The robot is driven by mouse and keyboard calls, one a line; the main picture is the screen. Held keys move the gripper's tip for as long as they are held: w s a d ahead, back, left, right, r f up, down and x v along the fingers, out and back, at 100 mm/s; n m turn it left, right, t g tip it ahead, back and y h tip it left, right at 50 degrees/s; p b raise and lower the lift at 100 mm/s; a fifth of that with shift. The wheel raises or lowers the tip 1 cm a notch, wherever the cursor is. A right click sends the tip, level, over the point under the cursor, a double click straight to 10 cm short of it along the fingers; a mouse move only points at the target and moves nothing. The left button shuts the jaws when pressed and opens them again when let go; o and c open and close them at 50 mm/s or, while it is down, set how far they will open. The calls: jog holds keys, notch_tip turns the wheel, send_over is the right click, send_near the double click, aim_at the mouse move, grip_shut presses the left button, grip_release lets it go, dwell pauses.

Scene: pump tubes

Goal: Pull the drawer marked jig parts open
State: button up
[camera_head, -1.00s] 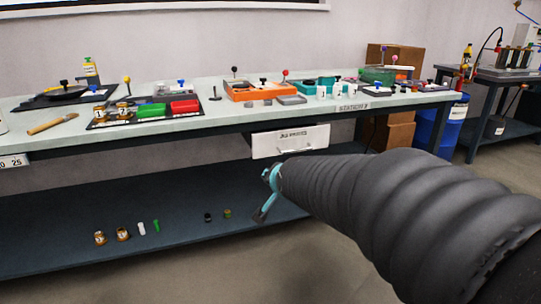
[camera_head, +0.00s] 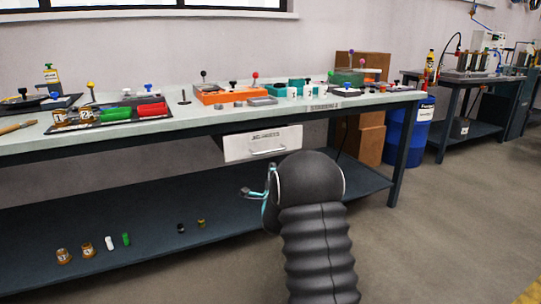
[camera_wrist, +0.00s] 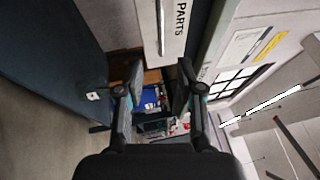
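The white drawer (camera_head: 238,148) labelled jig parts hangs under the front edge of the workbench, with a bar handle (camera_head: 267,151) low on its front. Whether it stands slightly out or fully shut is hard to tell. In the wrist view the drawer front (camera_wrist: 160,42) shows at the top, with "PARTS" readable and turned sideways. My gripper (camera_head: 257,188) is below and in front of the drawer in the head view, apart from the handle. In the wrist view its two fingers (camera_wrist: 159,78) are spread with nothing between them.
The workbench top (camera_head: 215,122) holds trays, coloured blocks and small parts. A dark lower shelf (camera_head: 145,205) carries several small fittings. A blue barrel (camera_head: 398,140) and cardboard boxes (camera_head: 371,146) stand at the right. The floor in front is clear.

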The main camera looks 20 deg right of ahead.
aim_at(270, 152)
jog(key=x, duration=1.3)
jog(key=shift+w+d+r+p, duration=0.1)
jog(key=shift+w+r+p, duration=0.05)
jog(key=shift+w+p, duration=0.15)
jog(key=shift+c, duration=0.2)
grip_shut()
